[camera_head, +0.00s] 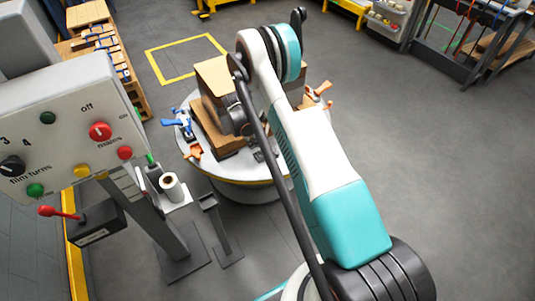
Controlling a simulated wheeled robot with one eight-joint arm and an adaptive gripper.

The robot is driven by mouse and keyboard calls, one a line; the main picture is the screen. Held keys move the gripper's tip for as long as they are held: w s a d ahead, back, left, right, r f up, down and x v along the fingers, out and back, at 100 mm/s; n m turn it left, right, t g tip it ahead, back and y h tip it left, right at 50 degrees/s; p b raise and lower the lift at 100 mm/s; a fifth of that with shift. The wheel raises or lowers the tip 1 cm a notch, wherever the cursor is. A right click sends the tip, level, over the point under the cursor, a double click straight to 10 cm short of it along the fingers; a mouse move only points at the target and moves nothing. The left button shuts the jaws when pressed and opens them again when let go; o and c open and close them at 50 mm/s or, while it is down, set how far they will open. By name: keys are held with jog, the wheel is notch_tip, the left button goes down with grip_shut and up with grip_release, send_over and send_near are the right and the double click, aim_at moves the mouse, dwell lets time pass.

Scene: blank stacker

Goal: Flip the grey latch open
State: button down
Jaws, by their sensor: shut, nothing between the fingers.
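A round grey-white table (243,178) stands in the middle of the view, with a large brown box-like block (210,128) on it. My gripper (246,129) shows as a small dark grey shape in front of the block, left of my thin dark arm rod. It appears shut and empty; its fingertips are too small to make out. A small dark grey piece (264,156), possibly the grey latch, lies at the table's near side, close to the gripper. I cannot tell its position or whether they touch. My arm hides the right part of the block.
A blue clamp (179,123) and an orange clamp (194,153) sit at the table's left, another orange one (319,91) at its right. A control panel (70,135) stands at left. A white roll (172,186) is near the table. Floor at right is clear.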

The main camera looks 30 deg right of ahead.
jog(key=shift+f, duration=0.15)
jog(key=b+x, duration=0.4)
jog(key=x, duration=0.6)
jog(key=shift+f, duration=0.1)
jog(key=d, duration=0.1)
jog(key=d+b, duration=0.1)
jog(key=shift+s+d, duration=0.25)
jog(key=shift+d, duration=0.15)
jog(key=shift+s+d+r, duration=0.1)
jog(key=shift+d+r, duration=0.15)
jog(key=shift+d, duration=0.3)
jog(key=shift+d, duration=0.1)
jog(key=shift+s+d, duration=0.1)
